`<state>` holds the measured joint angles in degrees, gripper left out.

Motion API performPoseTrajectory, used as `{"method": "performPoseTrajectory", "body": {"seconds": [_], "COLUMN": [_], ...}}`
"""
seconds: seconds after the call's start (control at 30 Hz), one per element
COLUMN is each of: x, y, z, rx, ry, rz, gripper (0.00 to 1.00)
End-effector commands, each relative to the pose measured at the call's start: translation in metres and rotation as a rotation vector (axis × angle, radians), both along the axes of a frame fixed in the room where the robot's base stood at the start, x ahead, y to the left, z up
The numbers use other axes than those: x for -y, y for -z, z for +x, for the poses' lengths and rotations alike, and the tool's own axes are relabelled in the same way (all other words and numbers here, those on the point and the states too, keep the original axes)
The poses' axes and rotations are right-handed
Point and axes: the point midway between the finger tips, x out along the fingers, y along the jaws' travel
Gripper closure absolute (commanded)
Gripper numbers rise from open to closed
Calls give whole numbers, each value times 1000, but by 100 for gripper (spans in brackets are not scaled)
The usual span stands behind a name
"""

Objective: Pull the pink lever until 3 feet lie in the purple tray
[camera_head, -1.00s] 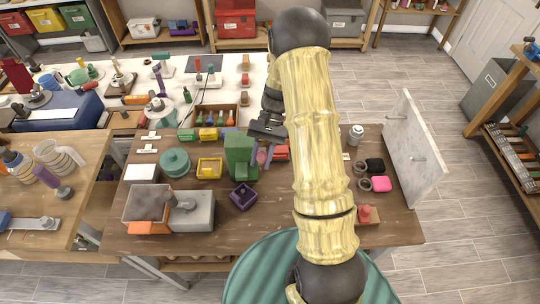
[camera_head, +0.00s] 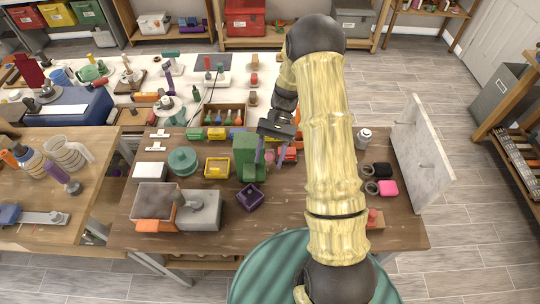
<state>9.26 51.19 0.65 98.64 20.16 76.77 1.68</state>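The purple tray (camera_head: 250,197) is a small open box on the wooden bench, just in front of a green block-shaped device (camera_head: 246,157). Its inside looks dark, and I cannot make out any feet in it. A small pinkish patch shows between the fingers. It may be the pink lever, but it is too small and partly covered to be sure. I see no contact clearly.
A yellow bin (camera_head: 217,168) and a teal round pot (camera_head: 183,161) stand left of the device. A grey machine (camera_head: 200,210) is at the front left. A pale upright panel (camera_head: 421,153) stands at the right edge. Bare bench lies in front of the tray.

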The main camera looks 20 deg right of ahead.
Motion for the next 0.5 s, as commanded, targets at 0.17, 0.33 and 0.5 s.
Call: {"method": "performPoseTrajectory", "body": {"seconds": [0.17,0.33,0.5], "x": [2,10,23], "y": [-1,-10,-29], "z": [2,14,32], "rx": [1,4,6], "ry": [0,1,2], "rz": [0,-1,-1], "gripper": [50,50,50]}}
